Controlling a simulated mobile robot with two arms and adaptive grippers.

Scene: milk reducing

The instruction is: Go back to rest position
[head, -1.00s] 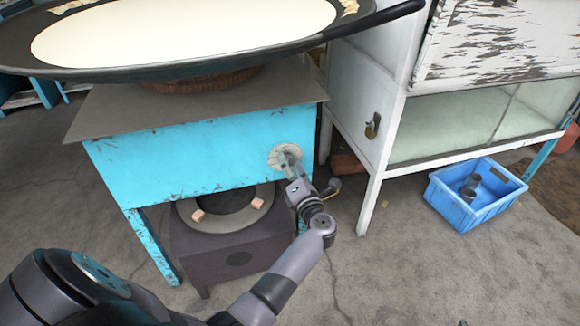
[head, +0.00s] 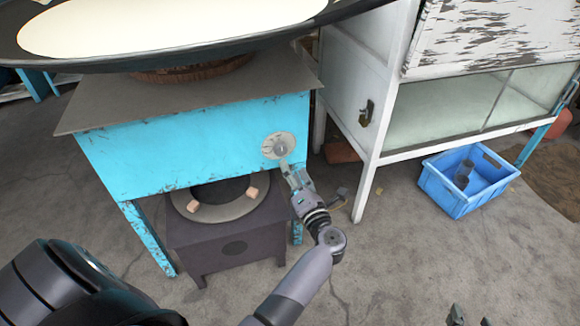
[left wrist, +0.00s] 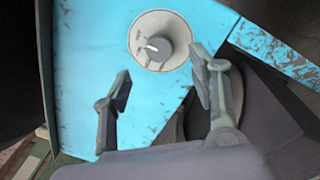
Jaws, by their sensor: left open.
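My left gripper (head: 290,172) is open and empty, just in front of the round knob (head: 279,146) on the blue stove stand (head: 190,150). In the left wrist view, the grey knob (left wrist: 158,47) with its white pointer mark sits on a pale round plate beyond the two spread fingers (left wrist: 160,85). A gap shows between the fingertips and the knob. Two dark fingertips of my right gripper (head: 470,318) show apart at the bottom edge of the head view; the rest of it is out of frame.
A wide pan of white liquid (head: 160,25) rests above the stand. A dark burner box (head: 230,240) sits beneath. A white cabinet (head: 375,75) stands to the right, with a blue crate (head: 450,200) on the ground.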

